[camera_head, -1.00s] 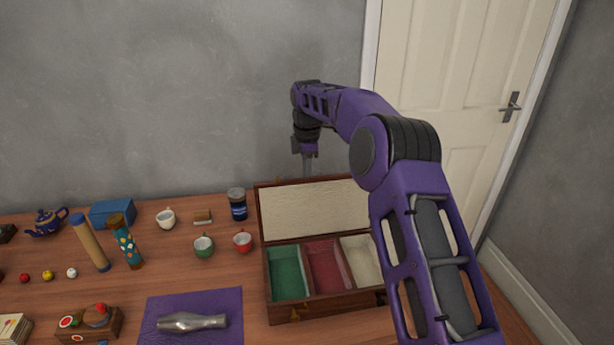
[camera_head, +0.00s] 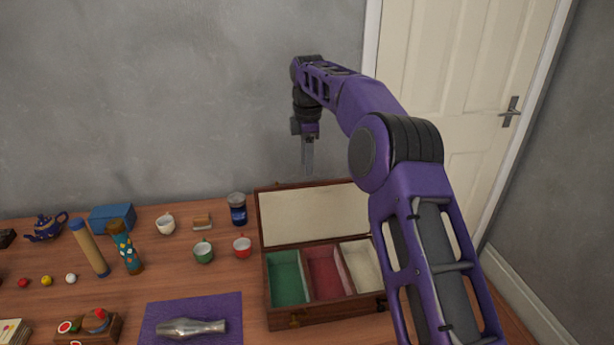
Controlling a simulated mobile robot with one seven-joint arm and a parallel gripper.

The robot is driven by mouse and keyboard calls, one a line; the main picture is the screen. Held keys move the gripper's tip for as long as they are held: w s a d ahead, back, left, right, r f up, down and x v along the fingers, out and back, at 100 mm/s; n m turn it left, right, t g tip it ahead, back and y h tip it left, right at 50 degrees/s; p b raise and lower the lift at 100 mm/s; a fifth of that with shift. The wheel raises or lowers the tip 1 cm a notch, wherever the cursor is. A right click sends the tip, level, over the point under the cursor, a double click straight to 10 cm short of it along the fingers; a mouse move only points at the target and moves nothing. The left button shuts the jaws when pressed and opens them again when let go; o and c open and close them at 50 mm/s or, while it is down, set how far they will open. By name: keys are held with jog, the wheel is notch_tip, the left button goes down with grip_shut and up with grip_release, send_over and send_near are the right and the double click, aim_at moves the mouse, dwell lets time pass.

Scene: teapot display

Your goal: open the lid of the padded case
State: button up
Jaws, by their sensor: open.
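The padded case (camera_head: 326,312) stands on the right part of the table. It is a brown wooden box with green, red and cream lined compartments that look empty. Its lid (camera_head: 312,214), with a cream lining, stands raised at the back, leaning up from the rear edge. My gripper (camera_head: 308,172) is above and behind the lid's top edge, pointing down. It is apart from the lid, open and holds nothing. My arm hides the right end of the case and lid.
A grey wall (camera_head: 180,90) rises behind the table.

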jog(key=r, duration=0.5)
jog(key=shift+s+r, duration=0.1)
jog(key=shift+s, duration=0.1)
